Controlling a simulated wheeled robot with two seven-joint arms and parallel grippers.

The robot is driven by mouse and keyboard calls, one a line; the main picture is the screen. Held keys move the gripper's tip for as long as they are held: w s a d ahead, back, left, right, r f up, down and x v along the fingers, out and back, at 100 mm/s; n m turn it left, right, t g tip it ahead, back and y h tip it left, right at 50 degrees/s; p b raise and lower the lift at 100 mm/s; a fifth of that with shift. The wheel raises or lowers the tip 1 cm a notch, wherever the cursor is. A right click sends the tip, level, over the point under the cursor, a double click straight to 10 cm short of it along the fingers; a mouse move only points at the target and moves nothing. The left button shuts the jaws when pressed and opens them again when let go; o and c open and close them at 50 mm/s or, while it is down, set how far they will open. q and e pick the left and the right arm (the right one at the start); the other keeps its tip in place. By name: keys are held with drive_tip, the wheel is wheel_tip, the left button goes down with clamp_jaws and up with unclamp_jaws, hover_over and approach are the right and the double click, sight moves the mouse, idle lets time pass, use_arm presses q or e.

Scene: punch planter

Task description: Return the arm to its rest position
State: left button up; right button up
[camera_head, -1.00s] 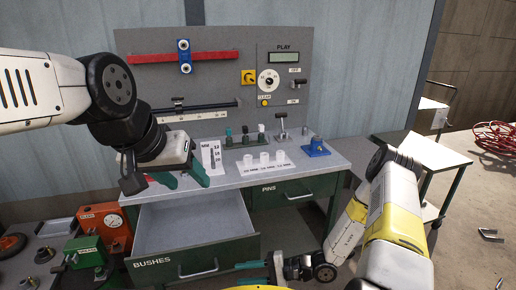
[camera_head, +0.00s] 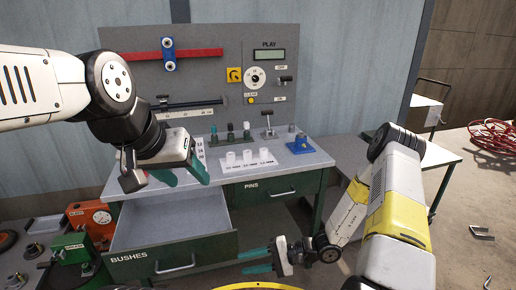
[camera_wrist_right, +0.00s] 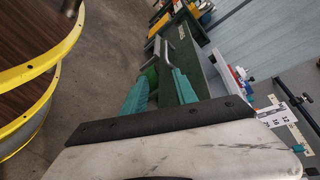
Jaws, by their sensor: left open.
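My left gripper (camera_head: 184,176) is open, with teal fingers apart and nothing visible between them. It hangs in front of the bench's left part, above the open BUSHES drawer (camera_head: 215,240). My right gripper (camera_head: 257,261) is open and empty, low beside the drawer's front right corner. Its two teal fingers also show apart in the right wrist view (camera_wrist_right: 160,92). My right arm is folded at the right of the head view.
The bench top (camera_head: 315,160) carries white cylinders (camera_head: 247,156), a blue fixture (camera_head: 300,145) and a rack of pins. The PINS drawer (camera_head: 275,190) is shut. A red gauge unit (camera_head: 92,217) and a green unit (camera_head: 70,250) stand at left. A grey side table (camera_head: 350,150) stands at right.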

drive_tip(key=s+d+r+n+t+h, duration=0.2)
drive_tip(key=s+d+r+h, duration=0.1)
drive_tip(key=r, duration=1)
drive_tip(key=s+d+r+n+t+h, duration=0.2)
drive_tip(key=d+r+h, duration=0.3)
drive_tip(key=d+r, duration=0.3)
drive_tip(key=s+d+r+n+t+h, duration=0.2)
drive_tip(key=s+d+r+h, duration=0.2)
drive_tip(key=r, duration=1.3)
drive_tip(key=shift+s+d+r+h, duration=0.25)
drive_tip(key=shift+d+r+h, duration=0.15)
drive_tip(key=shift+d, duration=0.6)
